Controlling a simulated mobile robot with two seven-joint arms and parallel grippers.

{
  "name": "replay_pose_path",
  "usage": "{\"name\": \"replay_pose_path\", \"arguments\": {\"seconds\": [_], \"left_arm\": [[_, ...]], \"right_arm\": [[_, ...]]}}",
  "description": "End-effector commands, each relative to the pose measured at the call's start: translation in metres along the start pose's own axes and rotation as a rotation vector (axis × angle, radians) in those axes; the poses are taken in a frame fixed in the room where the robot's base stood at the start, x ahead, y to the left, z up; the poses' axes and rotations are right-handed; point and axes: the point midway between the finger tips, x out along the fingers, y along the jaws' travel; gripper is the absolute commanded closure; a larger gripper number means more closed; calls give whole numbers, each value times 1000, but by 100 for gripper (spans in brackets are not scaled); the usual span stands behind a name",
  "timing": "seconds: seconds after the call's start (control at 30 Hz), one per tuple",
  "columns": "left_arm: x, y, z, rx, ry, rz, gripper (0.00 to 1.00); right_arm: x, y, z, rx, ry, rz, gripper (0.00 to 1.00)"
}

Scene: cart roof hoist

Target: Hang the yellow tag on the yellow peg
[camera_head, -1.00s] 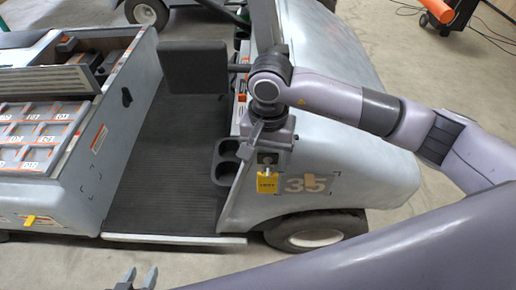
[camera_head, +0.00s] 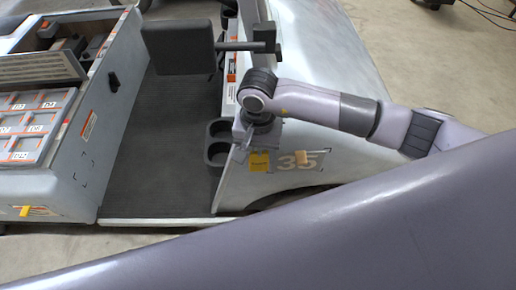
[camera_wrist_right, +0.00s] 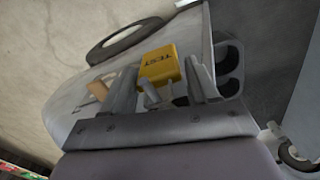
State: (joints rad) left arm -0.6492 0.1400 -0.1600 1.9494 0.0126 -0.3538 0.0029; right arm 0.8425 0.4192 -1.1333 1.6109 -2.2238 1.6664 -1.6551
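The yellow tag (camera_head: 259,162), marked TEST in the right wrist view (camera_wrist_right: 158,64), is at the cart's side panel, left of the number 35. My right gripper (camera_head: 250,138) is just above it in the head view. In the wrist view its fingers (camera_wrist_right: 160,92) stand apart, with the tag beyond and between them and a short grey stub (camera_wrist_right: 149,94) in the gap. Whether they touch the tag is unclear. A tan-orange peg-like piece (camera_head: 303,157) sits on the 35. A bright yellow piece (camera_head: 25,211) is on the cart's left side; which is the yellow peg is unclear. My left gripper is out of view.
The pale cart (camera_head: 330,60) has a dark floor mat (camera_head: 150,150), cup holders (camera_head: 217,145) and a dark seat-like pad (camera_head: 178,46). A tray of numbered compartments (camera_head: 35,125) is at left. My own arm crosses the foreground. Floor at lower left is clear.

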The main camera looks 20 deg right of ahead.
Motion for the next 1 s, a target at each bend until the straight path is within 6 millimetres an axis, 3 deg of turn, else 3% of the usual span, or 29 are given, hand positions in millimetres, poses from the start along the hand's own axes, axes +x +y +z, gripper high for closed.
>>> {"name": "replay_pose_path", "arguments": {"seconds": [0.03,0.1,0.13,0.17,0.2,0.27,1.0], "left_arm": [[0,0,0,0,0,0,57],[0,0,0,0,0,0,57],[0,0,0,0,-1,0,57],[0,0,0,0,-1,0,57],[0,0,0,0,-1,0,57],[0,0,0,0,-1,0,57],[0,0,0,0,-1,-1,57]], "right_arm": [[0,0,0,0,0,0,59],[0,0,0,0,0,0,75],[0,0,0,0,0,0,75],[0,0,0,0,0,-1,53],[0,0,0,0,0,0,66],[0,0,0,0,0,0,83],[-8,0,0,0,0,0,83]]}}
